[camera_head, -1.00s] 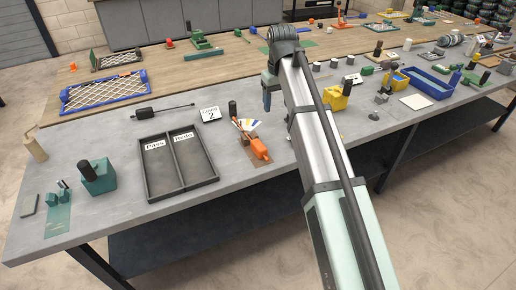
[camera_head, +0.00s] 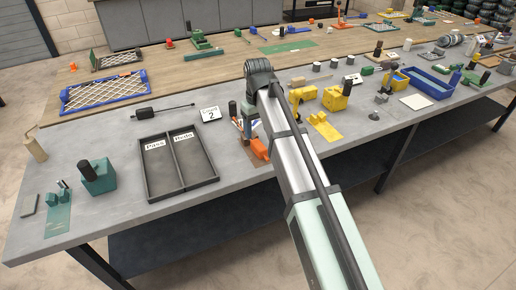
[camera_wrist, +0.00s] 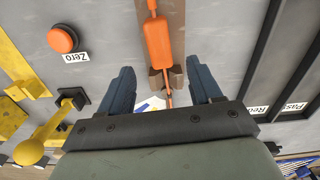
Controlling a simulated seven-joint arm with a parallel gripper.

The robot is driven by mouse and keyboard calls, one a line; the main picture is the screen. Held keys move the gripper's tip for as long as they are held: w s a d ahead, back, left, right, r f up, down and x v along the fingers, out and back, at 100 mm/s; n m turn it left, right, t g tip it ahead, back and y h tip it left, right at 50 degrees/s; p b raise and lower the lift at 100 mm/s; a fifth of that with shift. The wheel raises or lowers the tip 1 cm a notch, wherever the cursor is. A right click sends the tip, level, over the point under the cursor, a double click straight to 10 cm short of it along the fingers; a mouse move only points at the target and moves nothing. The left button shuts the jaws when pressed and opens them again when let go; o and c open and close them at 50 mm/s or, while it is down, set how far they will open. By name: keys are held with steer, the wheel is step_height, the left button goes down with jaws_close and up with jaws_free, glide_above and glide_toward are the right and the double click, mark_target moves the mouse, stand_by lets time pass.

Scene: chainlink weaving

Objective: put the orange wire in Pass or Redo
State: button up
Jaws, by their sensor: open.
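My gripper (camera_wrist: 160,72) is open, its two blue fingers on either side of a brown notched holder. An orange piece (camera_wrist: 158,42) lies above this holder in the wrist view, with a thin orange strip running into the notch; I cannot tell which part is the wire. In the head view the orange piece (camera_head: 259,149) sits on the bench just right of the tray, partly hidden by my arm. The dark tray (camera_head: 183,187) has two compartments, labelled Pass on the left and Redo on the right. Its edge shows at right in the wrist view (camera_wrist: 262,62).
A green block (camera_head: 98,177) stands left of the tray, with bare bench between.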

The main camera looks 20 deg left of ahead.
mark_target(258, 144)
steer(key=shift+s+d+f, duration=0.15)
steer(key=shift+f, duration=2.6)
steer(key=shift+c, duration=0.4)
jaws_close()
steer(key=shift+r, duration=0.15)
